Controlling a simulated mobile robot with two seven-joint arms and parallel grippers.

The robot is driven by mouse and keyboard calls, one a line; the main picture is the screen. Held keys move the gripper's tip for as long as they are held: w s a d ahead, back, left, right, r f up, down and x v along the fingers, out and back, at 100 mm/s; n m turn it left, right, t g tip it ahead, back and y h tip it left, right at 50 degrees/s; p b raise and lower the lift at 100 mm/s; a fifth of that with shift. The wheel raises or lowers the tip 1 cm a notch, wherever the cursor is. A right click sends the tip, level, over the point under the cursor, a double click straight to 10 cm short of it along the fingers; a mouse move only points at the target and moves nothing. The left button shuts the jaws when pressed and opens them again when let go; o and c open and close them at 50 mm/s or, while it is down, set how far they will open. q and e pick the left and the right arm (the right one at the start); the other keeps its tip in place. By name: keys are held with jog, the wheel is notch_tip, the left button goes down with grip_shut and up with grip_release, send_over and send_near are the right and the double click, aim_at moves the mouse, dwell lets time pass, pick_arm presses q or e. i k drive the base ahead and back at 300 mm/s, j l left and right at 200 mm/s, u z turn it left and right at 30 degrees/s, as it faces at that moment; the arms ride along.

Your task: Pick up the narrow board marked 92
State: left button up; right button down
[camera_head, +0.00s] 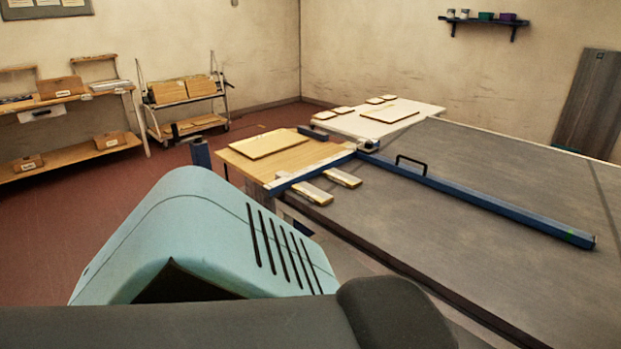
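Two short narrow boards lie side by side at the near left edge of the grey table, beside the blue rail: a nearer narrow board (313,192) and a farther narrow board (343,178). Several small boards, such as this small board (342,110), lie on the white table behind. Any marks on the boards are too small to read, so I cannot tell which one bears 92. Neither of my grippers is in view.
A blue rail (480,199) with a black handle (411,160) crosses the grey table (520,270). A wooden table (300,157) holds a wide board (269,143). The white table (410,124) adjoins. A cart (190,128) and wooden shelves (75,162) stand left; red floor (60,240) is open.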

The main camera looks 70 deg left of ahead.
aim_at(347, 180)
jog(key=u, duration=1.7)
jog(key=j+z, duration=0.15)
jog(key=z, duration=0.3)
jog(key=j+z, duration=0.15)
jog(key=z, duration=0.3)
jog(key=k+j+z, duration=0.1)
jog(key=j+z, duration=0.25)
jog(key=k+j+z, duration=0.1)
jog(key=j+z, duration=0.2)
jog(key=j, duration=0.15)
jog(key=k+j+z, duration=0.15)
jog(key=j, duration=0.3)
jog(key=k+j+z, duration=0.1)
jog(key=k+j, duration=0.35)
jog(key=j, duration=0.2)
jog(key=k+j, duration=0.35)
jog(key=j, duration=0.3)
